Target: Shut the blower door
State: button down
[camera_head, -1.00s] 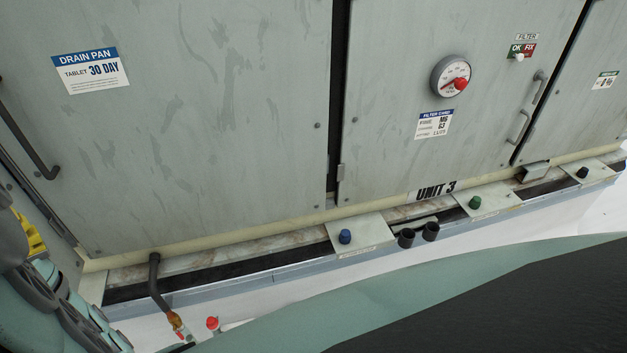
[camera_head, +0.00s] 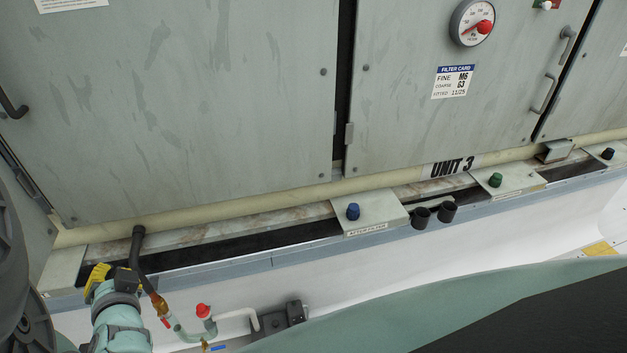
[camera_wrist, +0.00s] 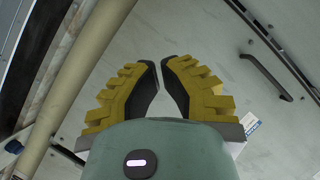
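No label in view reads "blower", so I cannot tell which panel is that door. A large grey door (camera_head: 190,120) with a dark handle (camera_head: 10,104) at its left edge fills the left of the head view. The handle also shows at upper right in the wrist view (camera_wrist: 268,78). Part of another grey panel (camera_head: 25,235) shows at far left. My gripper (camera_head: 98,280) is at lower left in the head view, in front of the base ledge. In the wrist view its yellow-ribbed fingers (camera_wrist: 161,68) are nearly together, with a thin gap and nothing between them.
A filter door (camera_head: 430,90) with gauge (camera_head: 472,22) stands right of a dark gap. A dark hose (camera_head: 138,250) hangs beside my gripper, near a red-capped pipe (camera_head: 204,311). Knobs (camera_head: 353,211) and black stubs (camera_head: 421,217) stick out along the ledge.

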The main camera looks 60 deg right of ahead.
jog(key=s+a+f+g+y, duration=0.1)
jog(key=a+y, duration=0.7)
jog(key=a, duration=0.2)
jog(key=s+a+r+n+g+y, duration=0.2)
jog(key=s+a+r+n+y, duration=0.35)
jog(key=a+r+y, duration=0.6)
jog(key=p+x, duration=0.7)
jog(key=x, duration=0.7)
jog(key=shift+s+a+f+h, duration=0.2)
jog(key=shift+s+f+h, duration=0.1)
jog(key=shift+f+h, duration=0.1)
